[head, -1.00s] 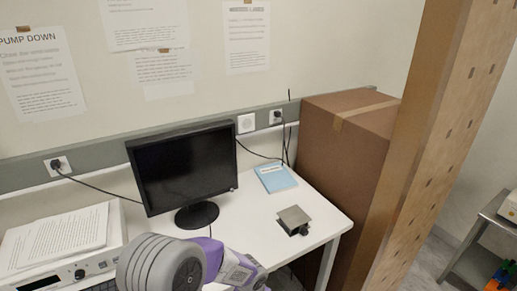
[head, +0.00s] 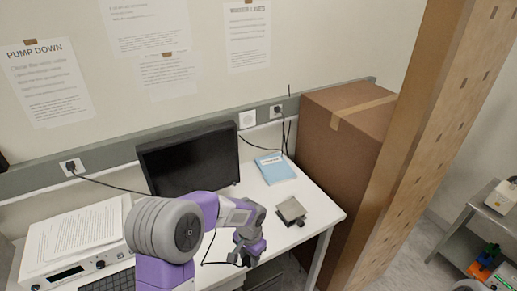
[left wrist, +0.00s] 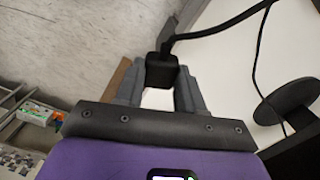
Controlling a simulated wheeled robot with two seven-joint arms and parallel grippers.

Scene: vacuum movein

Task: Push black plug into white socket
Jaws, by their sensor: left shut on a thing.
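My left gripper (head: 244,258) is low in front of the desk's front edge in the head view. In the left wrist view its grey fingers (left wrist: 160,92) are shut on a black plug (left wrist: 162,70), with its thick black cable running up to the right. In the head view the plug is too small to tell apart from the gripper, but a black cable loops from there. An empty white socket (head: 247,120) sits on the grey wall rail, right of the monitor, well apart from and above the gripper. My right gripper is not in view.
A dark monitor (head: 190,160) stands on the white desk (head: 310,212). A blue booklet (head: 275,168) and a small grey device (head: 291,210) lie to its right. Two other sockets (head: 72,167) (head: 277,111) hold plugs. A tall cardboard box (head: 340,140) stands at the right.

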